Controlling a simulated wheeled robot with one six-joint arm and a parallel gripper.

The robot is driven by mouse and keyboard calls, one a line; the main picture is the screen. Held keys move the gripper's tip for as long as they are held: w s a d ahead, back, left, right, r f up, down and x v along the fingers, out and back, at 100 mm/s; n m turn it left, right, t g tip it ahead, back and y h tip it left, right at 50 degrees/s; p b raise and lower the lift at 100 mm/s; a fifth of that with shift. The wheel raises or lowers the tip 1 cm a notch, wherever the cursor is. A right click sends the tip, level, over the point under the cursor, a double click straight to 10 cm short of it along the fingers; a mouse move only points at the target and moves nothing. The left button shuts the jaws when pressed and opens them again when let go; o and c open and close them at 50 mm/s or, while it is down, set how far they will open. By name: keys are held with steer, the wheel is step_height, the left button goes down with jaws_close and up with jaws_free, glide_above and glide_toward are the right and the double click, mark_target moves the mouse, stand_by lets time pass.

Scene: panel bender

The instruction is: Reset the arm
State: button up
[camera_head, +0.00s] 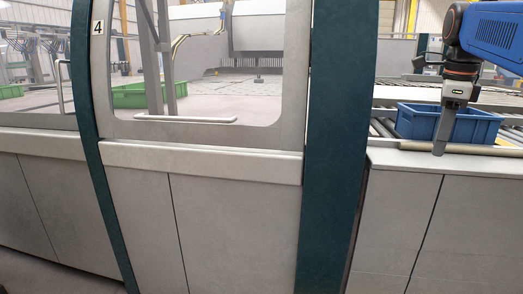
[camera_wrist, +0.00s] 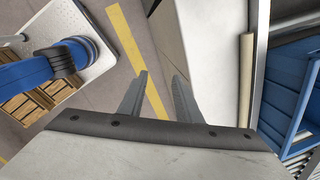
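My arm, blue with a dark wrist, comes in from the upper right of the head view. My gripper (camera_head: 439,150) points down, in front of a blue crate (camera_head: 477,126) and over the pale machine ledge. The head view shows its fingers nearly edge-on. In the wrist view my gripper (camera_wrist: 160,75) has its two grey fingers apart, with nothing between them. The floor and a yellow line show beyond the fingertips. The blue crate also shows at the right edge of the wrist view (camera_wrist: 290,82).
The pale ledge (camera_head: 450,163) runs below the crate, with conveyor rollers (camera_head: 384,127) beside it. A dark teal post (camera_head: 338,130) and a windowed machine door (camera_head: 205,165) stand to the left. A green crate (camera_head: 130,96) is behind the glass. A yellow floor line (camera_wrist: 124,40) crosses open floor.

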steer(key=s+a+f+n+t, duration=0.1)
steer(key=s+a+f+n, duration=0.4)
steer(key=f+n, duration=0.3)
steer(key=s+a+f+n+t, duration=0.1)
steer(key=s+a+f+n, duration=0.5)
steer(key=f+n, duration=0.3)
steer(key=s+a+f+n+t, duration=0.1)
steer(key=s+a+f+n, duration=0.5)
steer(key=f, duration=0.6)
steer(key=n, duration=0.2)
steer(key=shift+f+n+y, duration=0.25)
steer(key=shift+n+y, duration=0.15)
steer(key=shift+s+a, duration=0.1)
